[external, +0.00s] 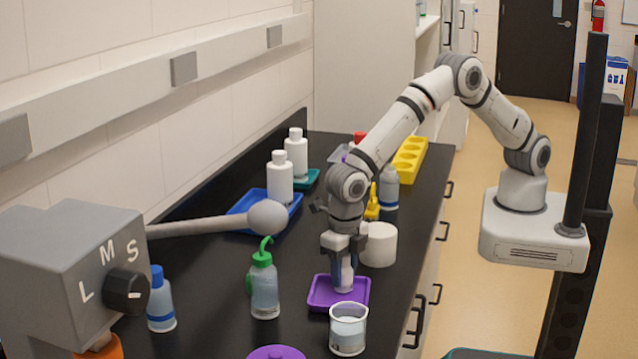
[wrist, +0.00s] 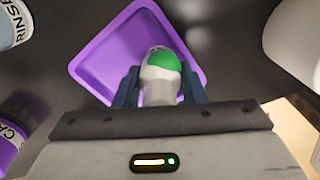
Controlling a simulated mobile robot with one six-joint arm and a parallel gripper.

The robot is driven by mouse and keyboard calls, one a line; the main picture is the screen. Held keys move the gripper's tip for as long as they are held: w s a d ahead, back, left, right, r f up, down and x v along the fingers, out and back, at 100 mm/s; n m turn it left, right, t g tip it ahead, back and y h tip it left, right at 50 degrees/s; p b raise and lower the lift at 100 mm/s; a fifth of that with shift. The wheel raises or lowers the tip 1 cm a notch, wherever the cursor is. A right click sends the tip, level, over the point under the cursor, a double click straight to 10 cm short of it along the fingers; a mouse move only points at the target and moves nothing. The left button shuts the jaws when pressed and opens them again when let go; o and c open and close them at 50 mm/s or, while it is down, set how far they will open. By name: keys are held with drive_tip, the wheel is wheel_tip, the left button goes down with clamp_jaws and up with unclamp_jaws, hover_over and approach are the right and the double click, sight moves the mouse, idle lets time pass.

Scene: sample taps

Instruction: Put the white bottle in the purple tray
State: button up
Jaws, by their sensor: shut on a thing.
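My gripper (external: 343,252) points straight down over the purple tray (external: 317,301) and is shut on a white bottle (external: 344,280). The bottle is upright between the fingers, with its base within the tray's outline; I cannot tell whether it touches the tray floor. In the wrist view, the bottle (wrist: 158,85) shows a whitish body and a green patch on top, between my gripper's dark fingers (wrist: 158,90). The purple tray (wrist: 95,62) spreads out behind and around it there. Most of the bottle is hidden by my gripper.
A clear beaker (external: 348,332) stands just in front of the tray. A green-topped wash bottle (external: 264,285) is to its left, and a white cylinder (external: 379,245) behind right. Two white bottles (external: 280,178) (external: 296,153) stand farther back, near a blue tray (external: 240,207).

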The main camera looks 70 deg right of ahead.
drive_tip(key=shift+f, duration=0.15)
drive_tip(key=o, duration=1)
